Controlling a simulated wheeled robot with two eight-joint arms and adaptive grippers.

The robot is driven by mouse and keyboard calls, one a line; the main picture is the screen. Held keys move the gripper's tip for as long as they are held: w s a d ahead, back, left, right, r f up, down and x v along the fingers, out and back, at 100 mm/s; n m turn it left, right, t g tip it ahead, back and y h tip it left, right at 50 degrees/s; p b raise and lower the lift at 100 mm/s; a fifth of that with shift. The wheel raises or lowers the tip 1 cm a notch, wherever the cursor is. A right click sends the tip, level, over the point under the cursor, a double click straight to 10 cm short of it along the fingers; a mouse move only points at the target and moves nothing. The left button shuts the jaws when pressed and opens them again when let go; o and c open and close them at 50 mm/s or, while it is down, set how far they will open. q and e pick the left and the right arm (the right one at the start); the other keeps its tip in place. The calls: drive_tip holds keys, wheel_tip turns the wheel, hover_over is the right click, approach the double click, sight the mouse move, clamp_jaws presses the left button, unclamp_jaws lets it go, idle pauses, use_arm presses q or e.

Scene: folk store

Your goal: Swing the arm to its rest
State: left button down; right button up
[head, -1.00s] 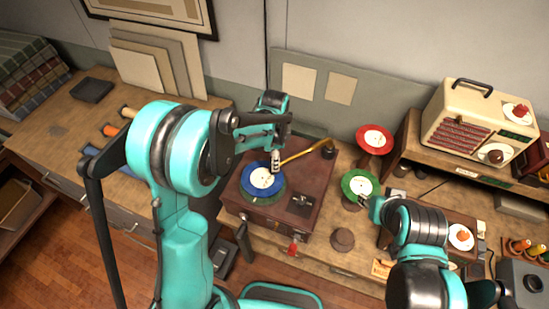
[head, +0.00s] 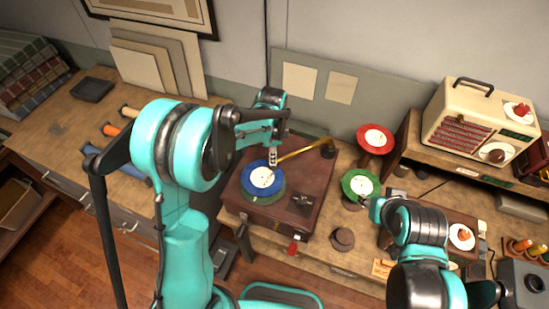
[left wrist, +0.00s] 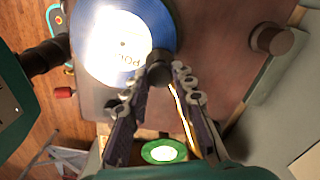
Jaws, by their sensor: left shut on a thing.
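A brown record player (head: 305,190) stands on the bench with a blue record (head: 257,184) on it. Its thin brass tonearm (head: 303,151) runs from a dark pivot (head: 328,149) at the back right towards the blue record. My left gripper (head: 272,158) is shut on the tonearm's free end, above the far edge of the record. In the left wrist view my left gripper (left wrist: 158,76) closes around a dark, round end piece, with the brass rod (left wrist: 184,115) running away below. My right gripper (head: 368,203) is beside the green record, its fingers too small to read.
A green record (head: 357,185) and a red record (head: 375,138) stand on holders right of the player. A short brown post (left wrist: 272,38) shows in the left wrist view. A cream radio (head: 480,122) sits on the right shelf.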

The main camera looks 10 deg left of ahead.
use_arm(q)
drive_tip(key=w+a+m+b, duration=0.1)
drive_tip(key=w+m, duration=0.2)
drive_tip(key=w, duration=0.2)
drive_tip(key=w+a+m+b, duration=0.1)
drive_tip(key=w+m, duration=0.1)
drive_tip(key=w, duration=0.4)
drive_tip(key=w+a+m+b, duration=0.1)
drive_tip(key=w+m, duration=0.2)
drive_tip(key=w, duration=0.3)
drive_tip(key=shift+a+m, duration=0.2)
drive_tip(key=shift+m, duration=0.1)
drive_tip(key=shift+w+d+m, duration=0.15)
drive_tip(key=shift+w+m, duration=0.25)
drive_tip(key=shift+w, duration=0.25)
drive_tip(key=shift+r, duration=0.1)
drive_tip(key=shift+w, duration=0.1)
drive_tip(key=c, duration=1.5)
unclamp_jaws()
drive_tip(key=shift+o, duration=1.2)
drive_tip(key=shift+w, duration=0.1)
